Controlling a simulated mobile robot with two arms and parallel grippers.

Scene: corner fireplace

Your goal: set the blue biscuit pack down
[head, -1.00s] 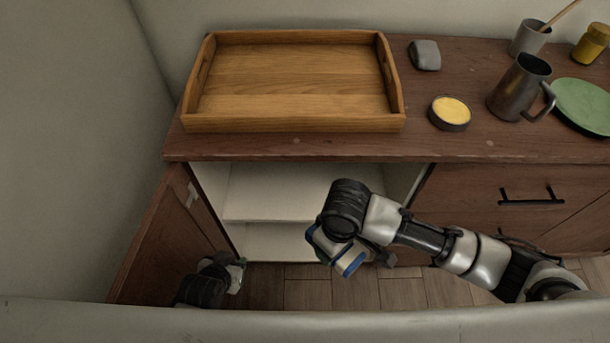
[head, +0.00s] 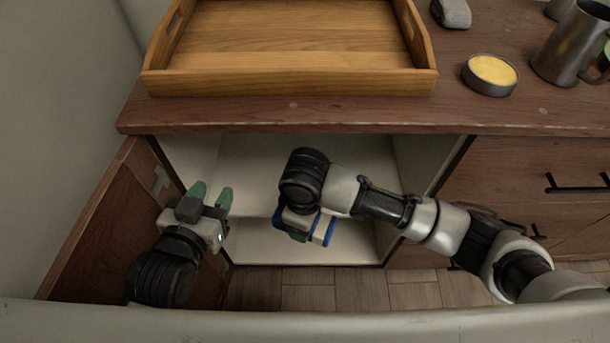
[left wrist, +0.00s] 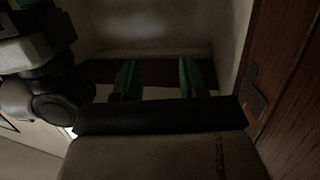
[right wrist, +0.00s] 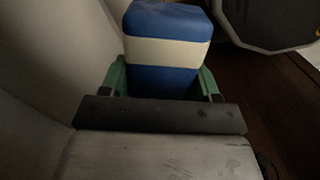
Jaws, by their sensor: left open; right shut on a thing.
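The blue biscuit pack (right wrist: 165,50), blue with a white band, stands between the green fingers of my right gripper (right wrist: 162,85) in the right wrist view. The right gripper is shut on it. In the head view the pack (head: 328,230) shows only in part below my right wrist, in front of the open cabinet (head: 245,190). My left gripper (head: 212,198) is open and empty at the left side of the cabinet opening, near the open door. Its two green fingers also show apart in the left wrist view (left wrist: 157,82).
The open cabinet door (head: 95,230) stands at the left. A wooden tray (head: 290,82) sits on the cabinet top, with a yellow-filled tin (head: 490,74), a metal mug (head: 572,45) and a grey object (head: 451,13) to its right. Closed drawers (head: 540,180) are at the right.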

